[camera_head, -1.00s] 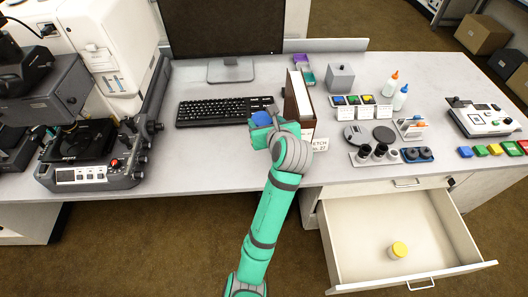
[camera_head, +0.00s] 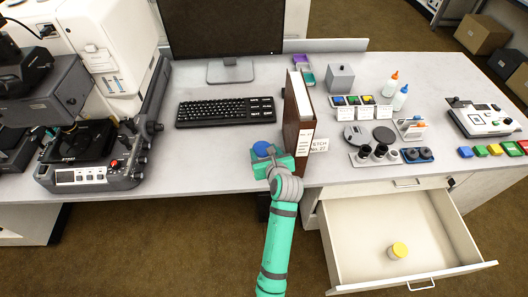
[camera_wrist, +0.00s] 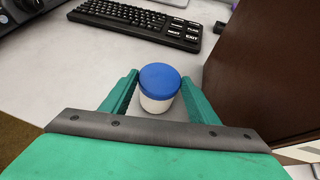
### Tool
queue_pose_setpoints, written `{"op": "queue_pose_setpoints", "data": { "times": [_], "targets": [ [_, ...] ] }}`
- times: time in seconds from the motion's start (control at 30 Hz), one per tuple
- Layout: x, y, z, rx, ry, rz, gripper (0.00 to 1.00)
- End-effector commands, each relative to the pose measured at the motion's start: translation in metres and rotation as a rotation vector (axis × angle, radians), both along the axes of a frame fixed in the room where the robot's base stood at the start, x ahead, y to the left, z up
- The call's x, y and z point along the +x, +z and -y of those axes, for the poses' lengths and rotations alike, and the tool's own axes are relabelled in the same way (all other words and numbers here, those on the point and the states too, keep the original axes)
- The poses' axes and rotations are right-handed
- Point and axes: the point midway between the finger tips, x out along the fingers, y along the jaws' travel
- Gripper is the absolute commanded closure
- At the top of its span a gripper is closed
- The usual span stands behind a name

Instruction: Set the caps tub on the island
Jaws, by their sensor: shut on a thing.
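A small white tub with a blue lid (camera_wrist: 159,88) sits upright between the two green fingers of my gripper (camera_wrist: 160,100) in the wrist view. My gripper is shut on it. In the head view the blue lid (camera_head: 262,149) shows at my gripper (camera_head: 270,156), over the front part of the grey bench top (camera_head: 215,170), left of a brown binder (camera_head: 298,120). I cannot tell whether the tub touches the bench. No caps label is readable on it. I cannot tell which surface is the island.
A keyboard (camera_head: 225,112) and monitor (camera_head: 225,25) stand behind; a microscope (camera_head: 85,150) stands left. The binder is close on the right. An open drawer (camera_head: 350,240) holds a yellow-lidded tub (camera_head: 398,250). Bench between microscope and binder is clear in front of the keyboard.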

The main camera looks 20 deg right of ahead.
Motion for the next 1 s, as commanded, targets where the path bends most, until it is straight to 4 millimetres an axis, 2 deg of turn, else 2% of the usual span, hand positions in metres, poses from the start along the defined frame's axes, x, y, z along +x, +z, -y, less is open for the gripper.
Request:
{"op": "queue_pose_setpoints", "data": {
  "times": [0.37, 0.4, 0.47, 0.8, 1.0],
  "targets": [
    [0.0, -0.004, 0.0, 0.0, 0.0, 0.001, 0.69],
    [0.0, -0.004, 0.0, 0.0, 0.0, 0.0, 0.41],
    [0.0, -0.004, 0.0, 0.0, 0.0, 0.0, 0.27],
    [0.0, -0.002, 0.0, 0.001, 0.0, 0.002, 0.27],
    [-0.02, 0.008, -0.001, -0.003, -0.001, 0.0, 0.27]
  ]
}}
